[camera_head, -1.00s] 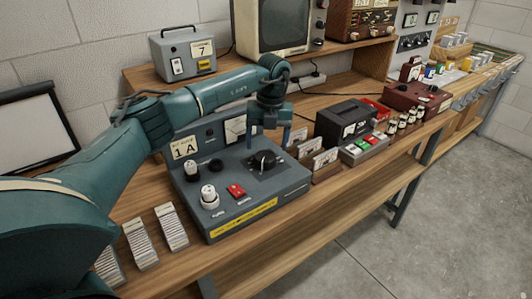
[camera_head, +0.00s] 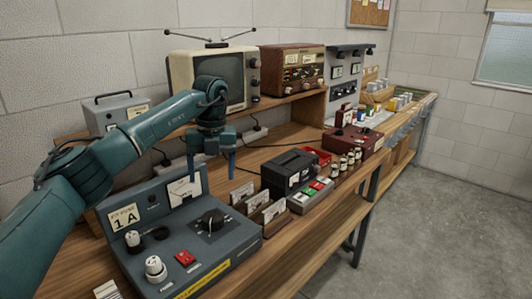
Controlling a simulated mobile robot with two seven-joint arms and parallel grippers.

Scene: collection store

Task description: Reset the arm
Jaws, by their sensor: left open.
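My left arm comes in from the left edge over the bench. My left gripper (camera_head: 211,167) points down with its two fingers apart and nothing between them. It hangs above the back part of the grey console (camera_head: 207,258), in front of its upright panel with the meter. The console carries a "1A" label (camera_head: 124,217), a black rotary knob (camera_head: 211,219), a red switch (camera_head: 185,258) and white-topped knobs (camera_head: 154,267). My right gripper is not in view.
Card holders (camera_head: 267,212), a black device (camera_head: 291,170), small jars (camera_head: 351,158) and a dark red box (camera_head: 353,140) line the wooden bench. A television (camera_head: 215,73) and a brown radio (camera_head: 291,70) stand on the shelf behind. The floor (camera_head: 430,215) to the right is clear.

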